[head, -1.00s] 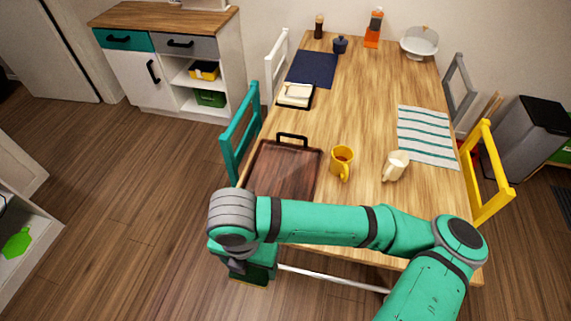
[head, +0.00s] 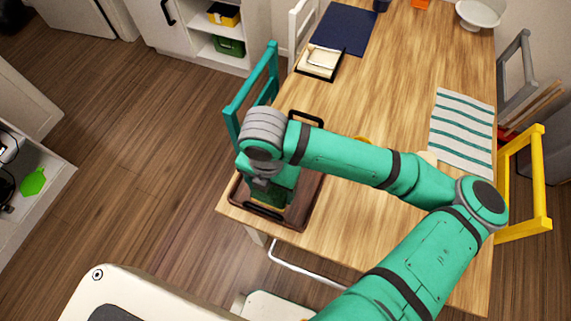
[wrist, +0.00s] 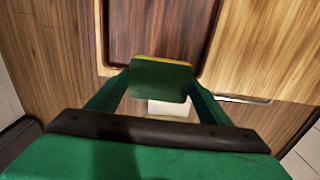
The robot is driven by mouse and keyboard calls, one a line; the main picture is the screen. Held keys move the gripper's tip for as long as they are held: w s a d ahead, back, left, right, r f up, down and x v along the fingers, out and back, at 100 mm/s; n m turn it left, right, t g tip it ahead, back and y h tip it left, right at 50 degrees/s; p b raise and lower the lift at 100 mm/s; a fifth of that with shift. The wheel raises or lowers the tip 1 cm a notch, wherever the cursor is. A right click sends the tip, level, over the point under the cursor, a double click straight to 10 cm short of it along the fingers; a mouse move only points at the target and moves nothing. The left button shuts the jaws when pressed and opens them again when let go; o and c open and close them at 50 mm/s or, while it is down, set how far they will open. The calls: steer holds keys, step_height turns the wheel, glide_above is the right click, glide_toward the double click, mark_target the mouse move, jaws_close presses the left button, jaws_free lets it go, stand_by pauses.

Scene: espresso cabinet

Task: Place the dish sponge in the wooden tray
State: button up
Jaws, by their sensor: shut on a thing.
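The dish sponge (wrist: 162,82), dark green with a yellow layer, is held between the two fingers of my gripper (wrist: 160,90) in the wrist view. In the head view my gripper (head: 268,194) hangs over the near left part of the wooden tray (head: 304,206), partly hiding it. The dark brown tray, with black handles, lies at the table's near left corner. In the wrist view the tray (wrist: 160,28) is at the top, and the sponge overlaps its edge in the picture. I cannot tell the sponge's height above it.
A teal chair (head: 250,90) stands by the table's left side and a yellow chair (head: 525,190) at its right. A striped cloth (head: 463,130), a navy mat (head: 343,28) and a small dark-edged tray (head: 320,62) lie on the table. My arm largely hides the yellow mug (head: 362,139).

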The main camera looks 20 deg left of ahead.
steer(key=w+f, duration=0.2)
steer(key=w, duration=0.1)
steer(key=w+f, duration=0.3)
steer(key=w+a+f, duration=0.1)
steer(key=w+f, duration=0.1)
steer(key=w, duration=0.2)
steer(key=shift+f, duration=0.2)
steer(key=shift+w+a+f, duration=0.1)
steer(key=shift+w+f, duration=0.4)
steer(key=shift+f, duration=1.7)
steer(key=shift+f, duration=0.2)
steer(key=o, duration=1.2)
steer(key=shift+c, duration=0.2)
steer(key=shift+r, duration=0.1)
